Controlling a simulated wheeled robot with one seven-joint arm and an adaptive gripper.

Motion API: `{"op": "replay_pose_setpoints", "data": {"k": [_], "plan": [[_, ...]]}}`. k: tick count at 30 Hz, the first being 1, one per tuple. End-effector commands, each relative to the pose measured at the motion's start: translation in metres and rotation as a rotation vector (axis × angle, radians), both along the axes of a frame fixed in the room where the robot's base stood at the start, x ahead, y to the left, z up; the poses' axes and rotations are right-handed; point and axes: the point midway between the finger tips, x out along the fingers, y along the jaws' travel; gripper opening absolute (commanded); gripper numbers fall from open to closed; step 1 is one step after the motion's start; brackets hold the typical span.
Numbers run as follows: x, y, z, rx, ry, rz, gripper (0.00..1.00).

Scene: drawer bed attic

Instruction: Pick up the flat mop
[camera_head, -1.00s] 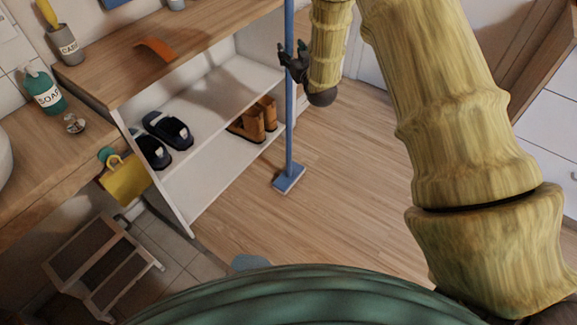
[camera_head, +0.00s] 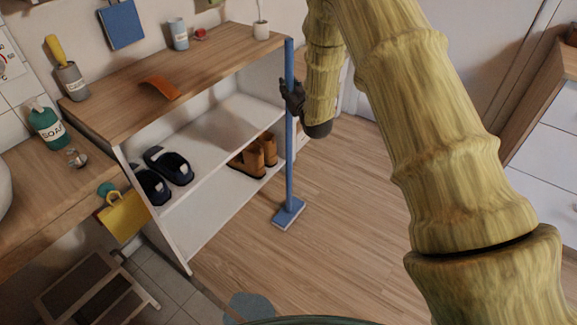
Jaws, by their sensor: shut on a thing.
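The flat mop is a long blue pole (camera_head: 289,160) with a flat blue head (camera_head: 289,213). It stands nearly upright in front of the right end of the shoe shelf. Its head is at the wooden floor; I cannot tell whether it touches. My dark gripper (camera_head: 291,97) is shut on the upper part of the pole, well above the head. The pole's top shows near the shelf's right corner. Part of the fingers is hidden behind the pole and my wrist.
A wooden-topped shelf (camera_head: 215,52) with slippers (camera_head: 168,166) and brown boots (camera_head: 254,155) stands close left of the mop. A step stool (camera_head: 95,290) is at the lower left. White drawers (camera_head: 545,145) are at the right. The floor (camera_head: 350,225) between is clear.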

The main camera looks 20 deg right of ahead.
Motion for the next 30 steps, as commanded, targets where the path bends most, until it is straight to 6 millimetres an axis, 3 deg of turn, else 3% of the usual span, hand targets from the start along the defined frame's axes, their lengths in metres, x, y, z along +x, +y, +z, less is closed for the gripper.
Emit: {"op": "replay_pose_setpoints", "data": {"k": [18,30], "plan": [[0.000,0.000,0.037,0.000,-0.002,0.000,0.02],[-0.040,-0.007,0.040,0.001,0.001,-0.001,0.02]]}}
